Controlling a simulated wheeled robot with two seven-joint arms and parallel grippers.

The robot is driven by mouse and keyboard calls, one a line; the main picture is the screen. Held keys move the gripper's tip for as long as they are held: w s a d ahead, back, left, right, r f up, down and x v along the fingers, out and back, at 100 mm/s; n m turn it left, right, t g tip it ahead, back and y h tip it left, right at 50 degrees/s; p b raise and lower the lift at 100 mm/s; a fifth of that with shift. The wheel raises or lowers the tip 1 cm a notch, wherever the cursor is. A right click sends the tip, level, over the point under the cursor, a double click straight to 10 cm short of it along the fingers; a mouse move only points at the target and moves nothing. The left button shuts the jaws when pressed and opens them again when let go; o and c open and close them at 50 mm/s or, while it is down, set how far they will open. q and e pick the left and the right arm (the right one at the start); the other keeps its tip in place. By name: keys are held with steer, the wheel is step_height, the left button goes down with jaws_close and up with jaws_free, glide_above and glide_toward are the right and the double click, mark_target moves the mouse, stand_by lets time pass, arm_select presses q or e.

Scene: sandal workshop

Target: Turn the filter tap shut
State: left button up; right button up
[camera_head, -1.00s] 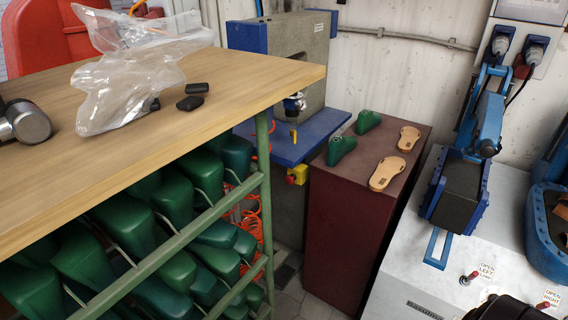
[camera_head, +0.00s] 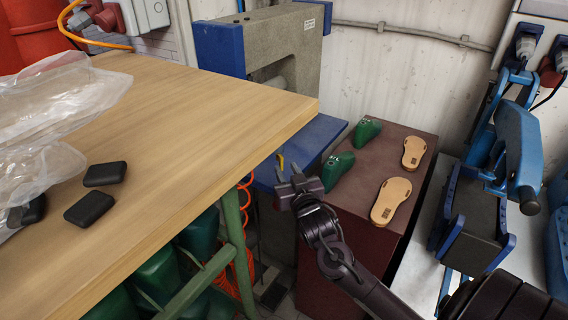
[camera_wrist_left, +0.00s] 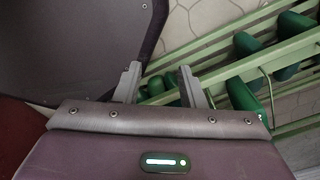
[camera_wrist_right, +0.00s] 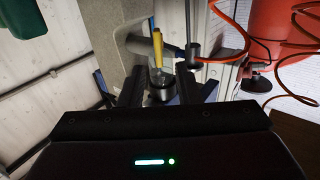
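The filter tap's yellow handle (camera_wrist_right: 157,47) stands upright in the right wrist view, above a round metallic part between my finger lines. In the head view only a small yellow bit (camera_head: 281,161) shows, just beyond the fingers; the filter body is hidden there. My right gripper (camera_head: 297,174) is open and empty, close in front of the handle; it also shows in the right wrist view (camera_wrist_right: 159,85). I cannot tell whether a finger touches the handle. My left gripper (camera_wrist_left: 160,82) is open and empty, near a green rack; it is outside the head view.
A wooden table (camera_head: 215,105) with a plastic bag (camera_head: 55,110) and black blocks (camera_head: 105,174) fills the left. A dark red cabinet (camera_head: 388,150) carries green lasts (camera_head: 338,168) and sandal soles (camera_head: 391,201). Orange hoses (camera_wrist_right: 285,60) hang near the tap. A blue machine (camera_head: 515,150) stands right.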

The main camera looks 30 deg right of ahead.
mark_target(282, 161)
steer(key=shift+x, duration=1.75)
jaws_close()
